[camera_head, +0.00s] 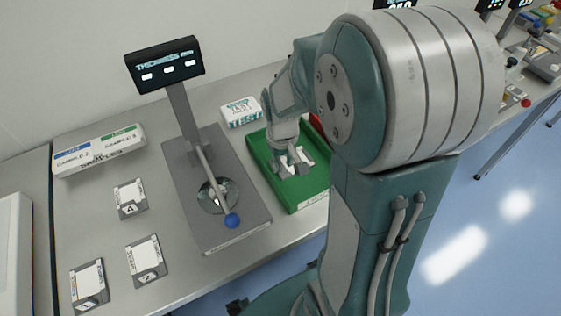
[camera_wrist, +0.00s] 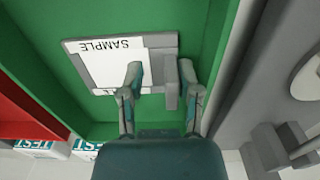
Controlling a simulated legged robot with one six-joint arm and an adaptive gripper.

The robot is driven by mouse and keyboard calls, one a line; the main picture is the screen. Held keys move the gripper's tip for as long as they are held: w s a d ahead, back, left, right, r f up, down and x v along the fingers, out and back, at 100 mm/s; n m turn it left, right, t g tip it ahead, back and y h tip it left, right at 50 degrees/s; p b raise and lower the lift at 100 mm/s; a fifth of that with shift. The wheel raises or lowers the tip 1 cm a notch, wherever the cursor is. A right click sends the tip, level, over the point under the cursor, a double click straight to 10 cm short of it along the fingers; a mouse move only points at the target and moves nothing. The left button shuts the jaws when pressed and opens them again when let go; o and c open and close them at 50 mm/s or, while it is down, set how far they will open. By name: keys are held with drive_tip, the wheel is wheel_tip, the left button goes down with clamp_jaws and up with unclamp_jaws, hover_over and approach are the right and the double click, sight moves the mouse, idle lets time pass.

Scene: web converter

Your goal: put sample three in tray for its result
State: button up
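A sample card (camera_wrist: 110,68) with a grey edge and a white label reading SAMPLE lies in the green tray (camera_wrist: 215,30). Its number cannot be read, as my gripper partly covers it. My gripper (camera_wrist: 158,72) is low over the card, with its fingers apart on either side of the card's raised grey block (camera_wrist: 171,85). In the head view, my gripper (camera_head: 289,166) is inside the green tray (camera_head: 305,203), over the card. Samples marked 4 (camera_head: 129,195), 2 (camera_head: 146,256) and 1 (camera_head: 89,280) lie on the table at the left.
The thickness gauge (camera_head: 233,232), with a blue-knobbed lever (camera_head: 232,221) and a display (camera_head: 165,64), stands left of the green tray. A red tray (camera_wrist: 25,110) adjoins the green one. A white TEST box (camera_head: 240,108) and a samples box (camera_head: 98,154) stand behind.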

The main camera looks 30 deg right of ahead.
wheel_tip(320, 180, up, 12)
drive_tip(key=s+a+r+t, duration=0.2)
drive_tip(key=s+a, duration=0.1)
drive_tip(key=s, duration=0.3)
drive_tip(key=s+a+r+t, duration=0.3)
drive_tip(key=s, duration=0.3)
drive_tip(key=shift+a+t, duration=0.3)
drive_tip(key=shift+a, duration=0.05)
idle(0.6)
